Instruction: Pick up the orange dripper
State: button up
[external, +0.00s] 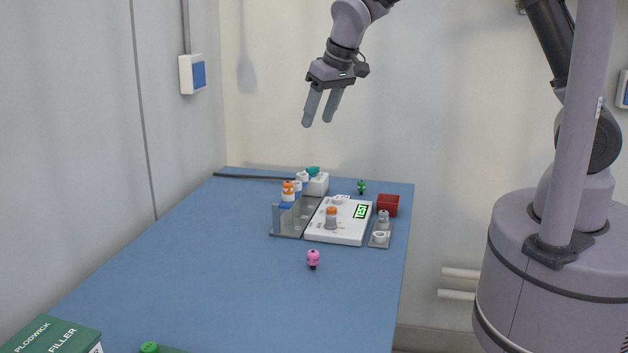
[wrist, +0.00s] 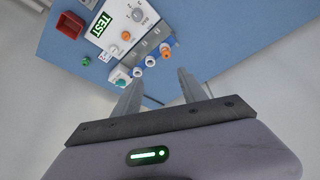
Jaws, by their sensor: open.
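Two things with orange show. One orange piece (external: 288,187) stands upright in the grey rack (external: 290,228) beside white ones; in the wrist view it looks like an orange ring over blue (wrist: 165,48).
A pink piece (external: 313,257) stands on the blue table (external: 230,280) in front of the unit, a green one (external: 361,186) behind it. A red box (external: 388,204) is at the right. A green filler box (external: 48,337) lies front left. The table's middle is clear.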

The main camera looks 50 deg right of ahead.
notch_tip(320, 180, down, 3)
jog(key=w+a, duration=0.1)
jog(key=a, duration=0.2)
jog(key=b, duration=0.3)
send_over(281, 187)
jog(key=s, duration=0.2)
notch_tip(281, 187, down, 10)
jog(key=shift+n, duration=0.3)
jog(key=x, duration=0.1)
jog(key=b+x, duration=0.1)
jog(key=x, duration=0.1)
jog(key=b+x, duration=0.1)
jog(key=x, duration=0.1)
jog(key=shift+d+f, duration=0.3)
jog(key=shift+d, duration=0.05)
jog(key=shift+s+r, duration=0.1)
jog(key=shift+r, duration=0.05)
grip_shut()
